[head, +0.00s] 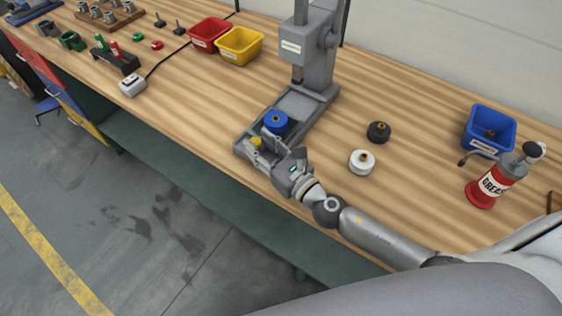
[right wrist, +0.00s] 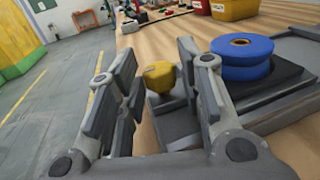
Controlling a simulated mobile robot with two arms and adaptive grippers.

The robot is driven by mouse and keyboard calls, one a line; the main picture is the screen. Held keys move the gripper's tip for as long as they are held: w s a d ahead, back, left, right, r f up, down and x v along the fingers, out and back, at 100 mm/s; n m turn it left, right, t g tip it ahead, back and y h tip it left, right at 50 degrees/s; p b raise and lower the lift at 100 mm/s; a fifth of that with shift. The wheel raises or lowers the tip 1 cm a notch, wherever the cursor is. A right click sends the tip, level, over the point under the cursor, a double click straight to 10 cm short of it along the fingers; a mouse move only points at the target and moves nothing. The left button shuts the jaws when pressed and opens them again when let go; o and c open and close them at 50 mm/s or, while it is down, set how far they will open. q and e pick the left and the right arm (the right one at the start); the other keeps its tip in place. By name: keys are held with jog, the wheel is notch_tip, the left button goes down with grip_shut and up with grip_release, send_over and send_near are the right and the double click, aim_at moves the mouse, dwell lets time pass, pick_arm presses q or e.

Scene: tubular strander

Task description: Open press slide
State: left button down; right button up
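The grey press (head: 302,62) stands on the bench. Its slide (head: 245,150) sits low at the front of the press base and carries a blue spool (head: 277,121). A yellow knob (head: 256,142) is at the front end of the slide. My right gripper (head: 280,158) is at the bench's front edge, close to the knob. In the right wrist view the gripper (right wrist: 155,85) is open, with the yellow knob (right wrist: 160,77) showing in the gap between its fingers. Contact cannot be told. The blue spool (right wrist: 242,56) is right of the fingers. My left gripper is not in view.
A black spool (head: 378,132) and a white spool (head: 361,162) stand right of the press. A blue bin (head: 488,130) and red grease can (head: 493,185) are farther right. Red (head: 210,34) and yellow (head: 239,46) bins are left of the press.

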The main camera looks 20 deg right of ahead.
jog(key=v, duration=0.9)
jog(key=shift+s+d, duration=0.15)
jog(key=shift+s, duration=0.1)
jog(key=shift+r, duration=0.1)
